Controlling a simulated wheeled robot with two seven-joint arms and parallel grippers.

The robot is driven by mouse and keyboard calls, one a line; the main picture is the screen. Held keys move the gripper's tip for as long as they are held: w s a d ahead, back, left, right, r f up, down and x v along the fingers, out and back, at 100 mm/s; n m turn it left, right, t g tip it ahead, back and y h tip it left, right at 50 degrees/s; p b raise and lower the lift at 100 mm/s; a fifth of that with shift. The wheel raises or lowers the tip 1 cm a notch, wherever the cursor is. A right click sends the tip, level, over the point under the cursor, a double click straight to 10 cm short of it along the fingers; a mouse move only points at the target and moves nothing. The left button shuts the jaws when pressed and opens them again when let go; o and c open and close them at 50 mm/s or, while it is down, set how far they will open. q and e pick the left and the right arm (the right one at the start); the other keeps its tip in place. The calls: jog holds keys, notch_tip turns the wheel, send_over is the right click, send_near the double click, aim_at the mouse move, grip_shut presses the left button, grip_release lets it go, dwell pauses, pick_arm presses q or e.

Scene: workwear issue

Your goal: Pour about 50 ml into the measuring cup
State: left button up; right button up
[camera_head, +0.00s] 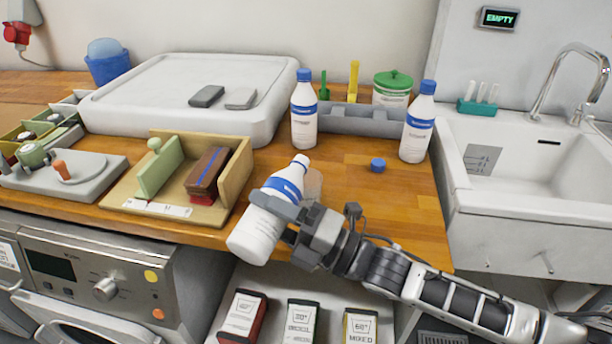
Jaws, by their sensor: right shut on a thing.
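My right gripper (287,222) is shut on a white bottle (257,236) with a blue label band, near the counter's front edge. The bottle is tilted, its white neck pointing up and to the right, with no blue cap on it. A clear cup (314,182), seemingly the measuring cup, shows partly behind the bottle and gripper; its level and markings cannot be read. No stream of liquid shows. A loose blue cap (377,164) lies on the wooden counter. My left gripper is not in view.
Two capped bottles stand behind, one left (304,116) and one right (417,127), by a grey rack (362,120). A wooden holder (230,180) stands left of the held bottle. The sink (470,205) is at right; a display (499,18) reads EMPTY. The counter's right front is clear.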

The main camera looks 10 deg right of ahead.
jog(key=shift+r+m+t, duration=0.15)
jog(key=shift+m+t, duration=0.15)
jog(key=shift+m, duration=0.3)
dwell(0.4)
jog(key=shift+s+a+p, duration=0.3)
jog(key=shift+s, duration=0.05)
dwell(0.5)
jog(key=shift+m+h, duration=0.3)
jog(key=shift+m, duration=0.2)
dwell(1.1)
